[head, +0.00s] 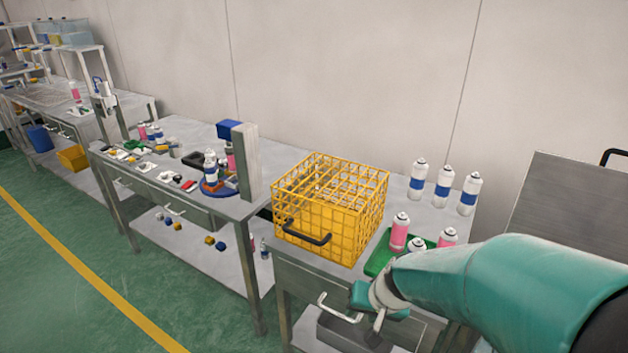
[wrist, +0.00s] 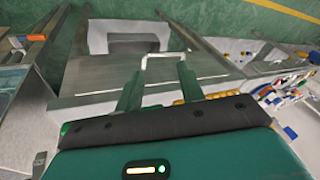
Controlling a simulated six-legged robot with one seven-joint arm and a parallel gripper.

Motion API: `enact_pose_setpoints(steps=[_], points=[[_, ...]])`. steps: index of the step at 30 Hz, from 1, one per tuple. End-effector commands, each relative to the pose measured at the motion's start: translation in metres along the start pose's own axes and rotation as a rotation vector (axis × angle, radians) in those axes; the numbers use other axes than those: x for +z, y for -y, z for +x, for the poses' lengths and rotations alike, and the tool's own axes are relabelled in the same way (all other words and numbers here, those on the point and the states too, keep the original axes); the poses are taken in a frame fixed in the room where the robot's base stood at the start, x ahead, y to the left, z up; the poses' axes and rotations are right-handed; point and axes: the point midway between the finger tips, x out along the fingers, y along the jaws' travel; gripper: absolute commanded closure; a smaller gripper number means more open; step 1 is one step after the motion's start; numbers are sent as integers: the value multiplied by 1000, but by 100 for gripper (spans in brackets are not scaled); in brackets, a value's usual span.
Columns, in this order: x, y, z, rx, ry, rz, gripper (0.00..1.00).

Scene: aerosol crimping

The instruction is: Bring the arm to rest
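My arm (head: 500,285) reaches in from the right in the head view, in front of the table with the yellow crate. My gripper (head: 378,302) is low at the table's front edge, just right of a pale drawer handle (head: 339,309). In the wrist view, the two green fingers of my gripper (wrist: 158,86) stand apart with no object held between them. The handle (wrist: 163,57) shows close at the fingertips there; I cannot tell whether they touch it.
A yellow wire crate (head: 325,238) stands on the near table. A green tray (head: 381,258) with spray cans is beside my arm, and several cans (head: 443,186) stand behind it. A cluttered table (head: 232,208) is further left. Green floor (head: 60,275) lies open at front left.

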Motion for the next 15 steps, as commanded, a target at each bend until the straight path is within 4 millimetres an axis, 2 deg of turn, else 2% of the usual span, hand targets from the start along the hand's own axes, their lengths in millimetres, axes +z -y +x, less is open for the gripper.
enact_pose_setpoints(steps=[1, 3, 10, 15], points=[[0, 4, -20, -11, -18, -20, 61], [3, 9, -44, -16, -32, -52, 61], [22, 10, -116, 21, -83, -143, 61], [43, 1, -165, 98, -133, -192, 61]])
